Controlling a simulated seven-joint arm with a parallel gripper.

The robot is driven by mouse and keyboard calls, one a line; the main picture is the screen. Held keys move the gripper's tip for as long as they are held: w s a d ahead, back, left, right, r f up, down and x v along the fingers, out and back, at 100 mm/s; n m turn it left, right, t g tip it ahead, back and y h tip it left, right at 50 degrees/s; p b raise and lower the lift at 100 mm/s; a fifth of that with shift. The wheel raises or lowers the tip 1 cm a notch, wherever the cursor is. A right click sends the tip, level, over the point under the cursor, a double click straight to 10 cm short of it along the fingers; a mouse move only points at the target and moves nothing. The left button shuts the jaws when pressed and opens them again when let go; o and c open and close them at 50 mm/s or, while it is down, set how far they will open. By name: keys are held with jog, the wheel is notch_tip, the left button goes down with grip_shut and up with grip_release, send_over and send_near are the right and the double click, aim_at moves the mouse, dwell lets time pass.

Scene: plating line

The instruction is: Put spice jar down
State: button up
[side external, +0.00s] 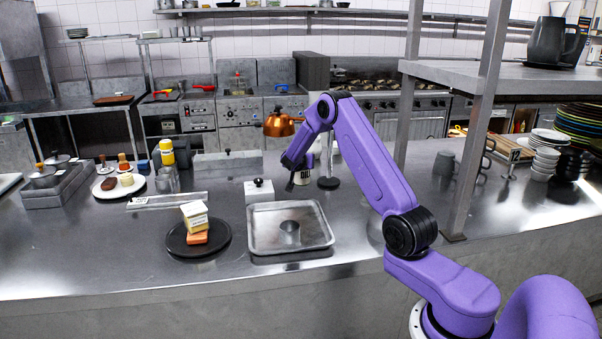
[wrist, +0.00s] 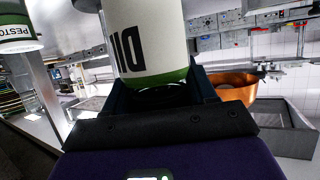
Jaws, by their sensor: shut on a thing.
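A white spice jar with a green band and dark lettering that starts "DIL" (wrist: 148,40) fills the upper middle of the wrist view. My gripper (wrist: 160,92) is shut on it, with dark fingers at both sides of its green end. In the side view my gripper (side external: 298,172) is low over the far part of the steel counter, behind the metal tray. The small pale jar (side external: 303,178) shows there, partly hidden by my gripper. I cannot tell whether its bottom touches the counter. Another jar, marked "PESTO" (wrist: 16,32), is at the wrist view's upper left.
A metal tray (side external: 262,243) holding a small round cup lies in front. An orange kettle (side external: 278,124) appears behind. A black plate (side external: 176,246) with stacked food is front left. The front counter strip is clear.

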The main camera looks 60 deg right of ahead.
jog(key=shift+w+d+f, duration=0.35)
jog(key=shift+w+f, duration=0.2)
jog(key=shift+f, duration=0.15)
jog(key=shift+w+d+f, duration=0.1)
jog(key=shift+f, duration=1.55)
jog(key=shift+f, duration=0.1)
jog(key=o, duration=1.2)
jog(key=shift+f, duration=0.1)
